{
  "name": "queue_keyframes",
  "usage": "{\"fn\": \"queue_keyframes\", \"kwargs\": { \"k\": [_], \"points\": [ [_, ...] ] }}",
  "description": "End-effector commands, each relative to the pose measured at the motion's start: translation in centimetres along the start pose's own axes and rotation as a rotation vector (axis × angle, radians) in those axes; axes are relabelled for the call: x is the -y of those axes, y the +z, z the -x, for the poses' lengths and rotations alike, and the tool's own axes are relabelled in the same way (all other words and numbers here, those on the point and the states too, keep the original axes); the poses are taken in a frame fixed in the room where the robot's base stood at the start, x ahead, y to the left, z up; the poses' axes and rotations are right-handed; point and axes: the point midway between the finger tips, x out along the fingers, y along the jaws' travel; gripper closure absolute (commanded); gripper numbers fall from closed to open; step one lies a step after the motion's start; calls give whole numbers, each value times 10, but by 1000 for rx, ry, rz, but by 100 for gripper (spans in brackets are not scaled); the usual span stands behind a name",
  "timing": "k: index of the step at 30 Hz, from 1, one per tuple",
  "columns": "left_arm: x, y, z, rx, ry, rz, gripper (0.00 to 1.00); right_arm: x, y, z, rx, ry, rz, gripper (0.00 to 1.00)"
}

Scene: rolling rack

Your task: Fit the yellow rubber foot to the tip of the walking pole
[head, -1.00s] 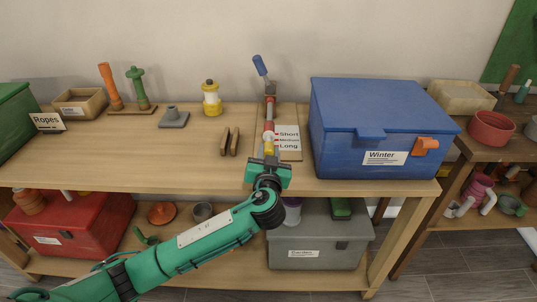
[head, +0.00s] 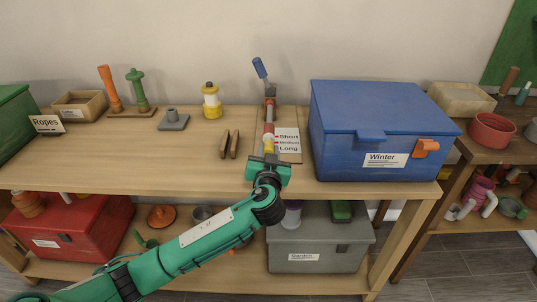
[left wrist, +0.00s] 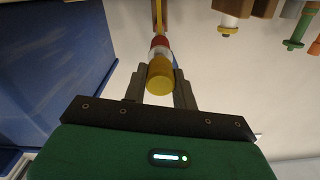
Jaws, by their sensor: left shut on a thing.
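The walking pole (head: 269,115) has a red-and-white shaft and a blue handle (head: 259,67) at its far end. It is held on a board beside a card reading Short, Medium, Long (head: 287,142). My left gripper (head: 268,156) is shut on the yellow rubber foot (head: 269,145) at the pole's near end. In the left wrist view, the foot (left wrist: 160,78) sits between the two fingers (left wrist: 158,92), in line with the pole's red-and-white end (left wrist: 159,46). The foot hides the tip, so I cannot tell how far it is on. My right gripper is not in view.
A blue Winter box (head: 375,125) stands close on the right. Two brown pieces (head: 229,144) lie left of the pole. A yellow-and-white lantern-like item (head: 211,101) and a grey stand (head: 173,120) are farther left. The shelf's front left is clear.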

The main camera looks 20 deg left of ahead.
Motion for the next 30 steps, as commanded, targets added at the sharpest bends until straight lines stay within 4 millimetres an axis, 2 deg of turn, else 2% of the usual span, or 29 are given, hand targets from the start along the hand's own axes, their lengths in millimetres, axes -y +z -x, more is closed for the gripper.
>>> {"fn": "queue_keyframes", "kwargs": {
  "k": [29,30],
  "points": [
    [0,0,-24,-1,0,0,97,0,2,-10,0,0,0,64],
    [0,0,-25,-1,1,0,70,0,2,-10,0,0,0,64]
  ]
}}
